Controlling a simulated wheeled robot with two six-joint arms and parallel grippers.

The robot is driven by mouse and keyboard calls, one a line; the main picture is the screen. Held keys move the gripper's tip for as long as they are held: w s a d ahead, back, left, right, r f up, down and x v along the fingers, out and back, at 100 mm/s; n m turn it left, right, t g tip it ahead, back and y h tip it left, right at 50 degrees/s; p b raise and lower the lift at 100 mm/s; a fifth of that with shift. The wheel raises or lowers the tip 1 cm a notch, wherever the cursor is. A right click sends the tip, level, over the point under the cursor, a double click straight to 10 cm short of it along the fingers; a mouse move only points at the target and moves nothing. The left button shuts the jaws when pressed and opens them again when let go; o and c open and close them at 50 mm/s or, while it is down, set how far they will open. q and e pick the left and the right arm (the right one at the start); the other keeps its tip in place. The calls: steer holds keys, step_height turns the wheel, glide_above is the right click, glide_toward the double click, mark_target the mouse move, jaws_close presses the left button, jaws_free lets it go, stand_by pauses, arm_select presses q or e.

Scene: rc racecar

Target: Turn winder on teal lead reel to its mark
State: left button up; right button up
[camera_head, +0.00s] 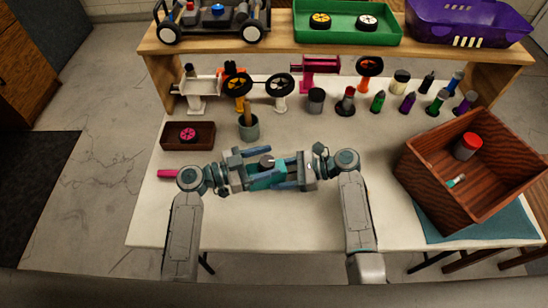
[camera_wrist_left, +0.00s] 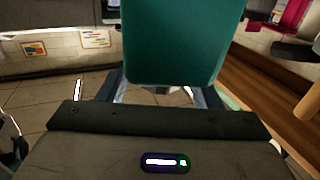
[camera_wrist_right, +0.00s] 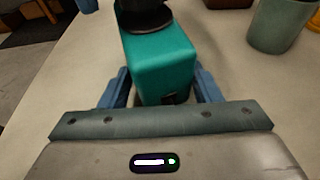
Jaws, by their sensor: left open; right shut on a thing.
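The teal lead reel (camera_head: 268,179) is a teal box with a dark round winder (camera_head: 266,162) on top, held between my two grippers over the middle of the table. My right gripper (camera_head: 288,172) is shut on the reel; the right wrist view shows the teal body (camera_wrist_right: 160,65) between its blue fingers and the black winder (camera_wrist_right: 145,15) at its far end. My left gripper (camera_head: 252,169) is open at the reel's left side; its wrist view shows a plain teal face (camera_wrist_left: 170,40) filling the space ahead. I cannot make out the mark.
A grey-green cup (camera_head: 248,128) with a brown handle stands just behind the reel. A brown tray (camera_head: 190,145) with a pink wheel is at left. A wooden crate (camera_head: 415,165) stands at right. Bottles and stands line the back, below a wooden shelf (camera_head: 300,48). The front table is clear.

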arm_select(q)
steer(key=shift+x, duration=1.25)
steer(key=c, duration=1)
steer(key=shift+m+g, duration=0.4)
steer(key=shift+g, duration=0.2)
steer(key=m+g, duration=0.1)
steer(key=g, duration=0.1)
steer(key=m+g, duration=0.1)
steer(key=m+g+h, duration=0.1)
steer(key=g, duration=0.1)
steer(key=shift+s+g, duration=0.25)
steer(key=shift+g, duration=0.05)
steer(key=shift+s+m+g+y, duration=0.2)
steer(key=shift+m+g+y, duration=0.2)
steer(key=shift+m+g, duration=1)
steer(key=shift+s+m+g+y, duration=0.3)
steer(key=shift+m+g, duration=0.5)
steer(key=shift+g, duration=1.1)
steer(key=shift+w, duration=0.1)
